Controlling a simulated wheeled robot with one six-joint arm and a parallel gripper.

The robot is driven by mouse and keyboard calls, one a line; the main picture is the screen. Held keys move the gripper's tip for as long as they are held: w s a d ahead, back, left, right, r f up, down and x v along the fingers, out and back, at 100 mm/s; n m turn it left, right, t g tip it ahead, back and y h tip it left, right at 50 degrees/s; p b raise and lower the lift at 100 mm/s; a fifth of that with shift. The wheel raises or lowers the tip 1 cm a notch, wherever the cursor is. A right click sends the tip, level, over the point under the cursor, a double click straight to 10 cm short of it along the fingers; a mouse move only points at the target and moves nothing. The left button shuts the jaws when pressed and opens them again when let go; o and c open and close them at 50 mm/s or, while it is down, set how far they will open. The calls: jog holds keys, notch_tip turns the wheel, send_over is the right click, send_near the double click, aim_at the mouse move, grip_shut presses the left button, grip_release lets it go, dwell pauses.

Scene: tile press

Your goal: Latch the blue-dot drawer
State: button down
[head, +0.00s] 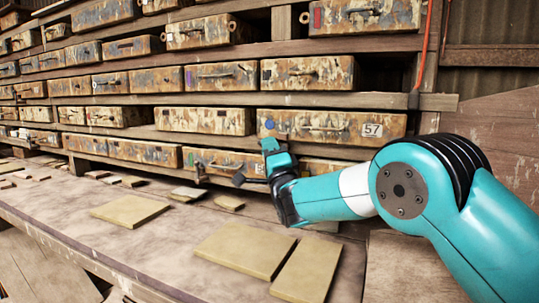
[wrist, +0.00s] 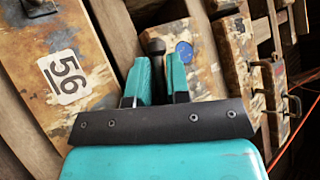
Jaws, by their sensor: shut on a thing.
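The blue-dot drawer (head: 340,126) is a worn, painted wooden drawer with a round blue dot at its left end and a label reading 57. In the wrist view its front (wrist: 208,84) lies just beyond my fingers, with the blue dot (wrist: 184,52) beside the right finger. My gripper (head: 270,147) is at the drawer's lower left corner. In the wrist view my gripper (wrist: 159,66) has its teal fingers on either side of a dark knob (wrist: 155,46), shut on it. The fingers hide the knob's lower part. I cannot tell whether the drawer is latched.
The drawer labelled 56 (wrist: 62,40) sits just below, partly behind my gripper in the head view. Rows of similar drawers fill the rack to the left and above. Yellowish tiles (head: 245,250) lie on the bench (head: 150,240) below. A red cord hangs at the right.

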jog(key=c, duration=1.2)
grip_release()
jog(key=b+v, duration=1.1)
jog(key=v, duration=0.1)
